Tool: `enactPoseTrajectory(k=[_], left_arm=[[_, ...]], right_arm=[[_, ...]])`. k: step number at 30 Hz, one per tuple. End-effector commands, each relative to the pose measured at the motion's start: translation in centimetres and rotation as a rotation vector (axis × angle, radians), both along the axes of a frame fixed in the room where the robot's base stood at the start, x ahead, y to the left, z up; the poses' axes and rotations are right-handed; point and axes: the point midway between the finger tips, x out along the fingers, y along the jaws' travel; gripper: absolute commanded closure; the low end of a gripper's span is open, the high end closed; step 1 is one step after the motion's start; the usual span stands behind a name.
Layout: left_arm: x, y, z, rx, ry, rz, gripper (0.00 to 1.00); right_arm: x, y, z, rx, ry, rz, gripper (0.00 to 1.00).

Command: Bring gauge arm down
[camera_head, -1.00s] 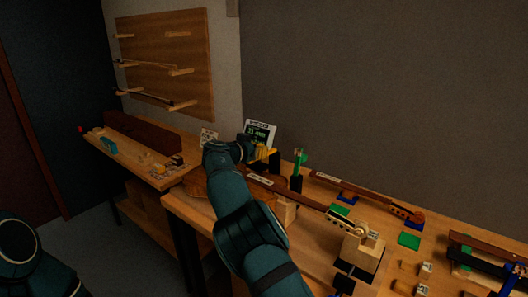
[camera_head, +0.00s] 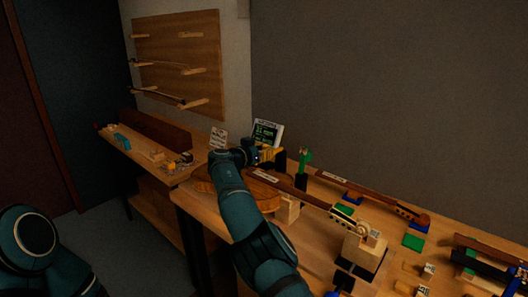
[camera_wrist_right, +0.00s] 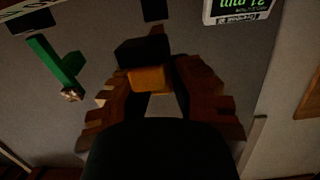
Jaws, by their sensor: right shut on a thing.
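My right gripper (camera_head: 262,156) is at the yellow gauge arm, in front of the small display at the back of the bench. In the right wrist view, the fingers (camera_wrist_right: 160,90) close around the gauge arm's yellow-orange grip (camera_wrist_right: 149,78), with a black part (camera_wrist_right: 143,52) just beyond it. The display (camera_head: 267,134) shows green text and reads in mm; it is partly in the right wrist view (camera_wrist_right: 238,8). A violin (camera_head: 262,196) lies below the gauge, its body partly hidden by my right arm. My left gripper is out of view; only part of that arm shows.
A green-topped post (camera_head: 305,158) stands right of the gauge, close to my gripper; it also shows in the right wrist view (camera_wrist_right: 55,62). A wooden block stand (camera_head: 365,250), green pads and violin necks crowd the bench's right side. A second bench (camera_head: 150,152) stands left.

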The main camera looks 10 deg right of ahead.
Motion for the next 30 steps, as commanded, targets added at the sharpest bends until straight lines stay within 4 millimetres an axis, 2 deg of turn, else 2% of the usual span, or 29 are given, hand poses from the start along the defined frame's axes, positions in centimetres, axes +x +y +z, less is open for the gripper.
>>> enactPoseTrajectory(k=[5, 6, 8, 20, 30], left_arm=[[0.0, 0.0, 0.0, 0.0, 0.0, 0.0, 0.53], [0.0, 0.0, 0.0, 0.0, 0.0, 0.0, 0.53], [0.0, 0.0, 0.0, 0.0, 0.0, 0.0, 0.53], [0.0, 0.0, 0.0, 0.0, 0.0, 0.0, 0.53], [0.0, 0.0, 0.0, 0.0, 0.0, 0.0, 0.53]], right_arm=[[0.0, -0.2, 0.0, -0.002, 0.0, -0.003, 1.0], [0.0, -0.2, 0.0, -0.001, 0.001, -0.003, 0.67], [0.0, -0.2, 0.0, -0.001, 0.001, -0.003, 0.47], [-0.1, 0.2, 0.0, 0.0, 0.001, 0.0, 0.47], [-2.2, 2.6, 0.7, 0.0, 0.001, 0.001, 0.47]])
